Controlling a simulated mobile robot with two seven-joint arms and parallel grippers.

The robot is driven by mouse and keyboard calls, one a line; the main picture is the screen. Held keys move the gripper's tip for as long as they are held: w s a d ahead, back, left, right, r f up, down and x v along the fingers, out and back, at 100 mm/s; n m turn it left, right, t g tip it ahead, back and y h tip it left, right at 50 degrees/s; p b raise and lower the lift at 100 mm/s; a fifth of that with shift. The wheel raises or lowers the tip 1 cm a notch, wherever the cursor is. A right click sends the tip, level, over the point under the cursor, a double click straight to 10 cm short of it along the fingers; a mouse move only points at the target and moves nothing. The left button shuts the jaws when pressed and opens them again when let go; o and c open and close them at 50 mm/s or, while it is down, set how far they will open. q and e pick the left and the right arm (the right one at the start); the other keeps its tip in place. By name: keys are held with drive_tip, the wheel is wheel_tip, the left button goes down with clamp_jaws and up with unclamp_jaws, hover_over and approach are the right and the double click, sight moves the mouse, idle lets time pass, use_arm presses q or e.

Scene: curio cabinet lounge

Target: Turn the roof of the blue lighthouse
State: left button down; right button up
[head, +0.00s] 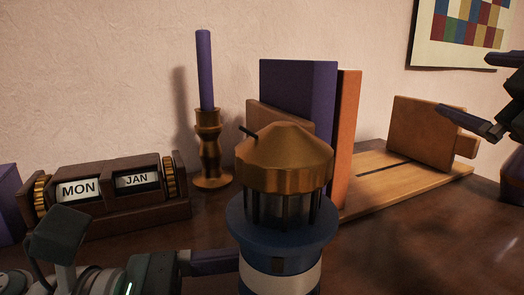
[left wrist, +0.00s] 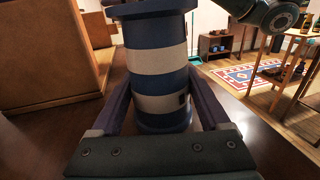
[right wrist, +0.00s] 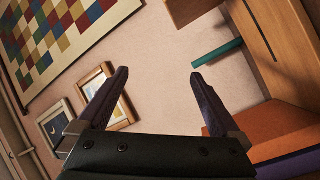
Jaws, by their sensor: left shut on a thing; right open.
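The blue lighthouse (head: 282,230) stands upright in the lower middle of the head view, with a white band and a bronze faceted roof (head: 285,155). A short dark peg (head: 249,131) sticks out from the roof toward the left. My left gripper (head: 215,262) reaches in from the left and is shut on the lighthouse body. In the left wrist view its fingers lie on both sides of the striped body (left wrist: 157,62); the roof is out of that view. My right gripper (head: 465,84) is open and empty at the right edge, well away from the roof.
A calendar block (head: 108,190) and a purple candle (head: 204,70) in a brass holder (head: 209,150) stand behind left. Purple and orange books (head: 300,85) are close behind the roof. A wooden bookend (head: 425,130) is at the right. The space right of the lighthouse is clear.

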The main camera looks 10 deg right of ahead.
sight(237, 165)
drive_tip(key=w+a+r+n+t+y, duration=0.3)
drive_tip(key=a+r+n+t+y, duration=0.35)
drive_tip(key=r+n, duration=0.4)
drive_tip(key=s+a+n+g+y, duration=0.2)
drive_tip(key=a+n+g+y, duration=0.5)
drive_tip(key=n+y, duration=0.95)
drive_tip(key=s+a+f+n+g+h, duration=0.1)
drive_tip(key=s+a+f+n+g, duration=0.2)
drive_tip(key=s+f+n+g, duration=0.6)
drive_tip(key=s+a+f+n+g+h, duration=0.1)
drive_tip(key=s+a+f+n+g, duration=0.3)
drive_tip(key=n+g, duration=0.85)
drive_tip(key=x, duration=1)
drive_tip(key=shift+w+a+f, duration=0.25)
drive_tip(key=shift+a+f, duration=0.1)
drive_tip(key=shift+a, duration=0.1)
